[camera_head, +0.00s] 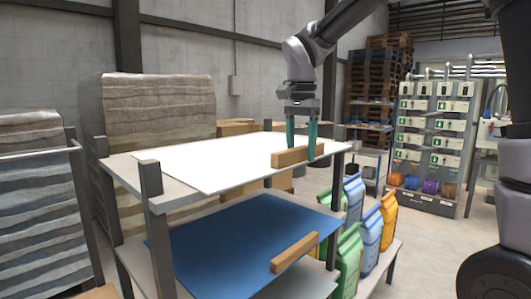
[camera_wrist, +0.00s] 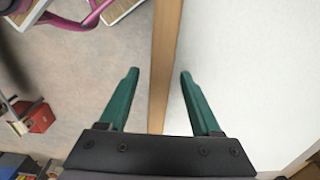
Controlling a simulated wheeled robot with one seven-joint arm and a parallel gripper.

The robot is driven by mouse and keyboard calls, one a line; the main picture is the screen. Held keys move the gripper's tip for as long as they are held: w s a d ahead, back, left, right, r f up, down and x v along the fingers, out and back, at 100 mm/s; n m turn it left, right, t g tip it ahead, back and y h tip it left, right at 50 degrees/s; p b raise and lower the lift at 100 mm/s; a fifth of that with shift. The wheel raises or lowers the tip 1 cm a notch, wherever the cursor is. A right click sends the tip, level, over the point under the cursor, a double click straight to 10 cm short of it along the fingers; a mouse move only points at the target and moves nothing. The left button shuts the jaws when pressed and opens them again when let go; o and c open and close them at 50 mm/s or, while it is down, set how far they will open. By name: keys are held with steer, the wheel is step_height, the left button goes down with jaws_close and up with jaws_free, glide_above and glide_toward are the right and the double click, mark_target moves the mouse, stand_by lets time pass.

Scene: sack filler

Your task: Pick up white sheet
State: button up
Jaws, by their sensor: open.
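The white sheet (camera_head: 205,161) lies flat on the upper shelf of a rack in the head view. A wooden strip (camera_head: 297,155) runs along its right edge. My gripper (camera_head: 302,152) is at this edge, fingers pointing down, one finger on either side of the strip in the picture. In the wrist view the open teal fingers of my gripper (camera_wrist: 157,75) flank the wooden strip (camera_wrist: 163,70), with the white sheet (camera_wrist: 250,70) to the right. The strip stands between the fingers with gaps at both sides. Nothing is held.
A blue sheet (camera_head: 235,240) with its own wooden strip (camera_head: 295,252) lies on the shelf below. A dark rack post (camera_head: 155,205) rises at the near corner. Colourful bags (camera_head: 370,230) stand at the right. Stacked grey sacks (camera_head: 155,115) are behind.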

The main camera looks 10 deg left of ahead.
jaws_close()
stand_by(1.4)
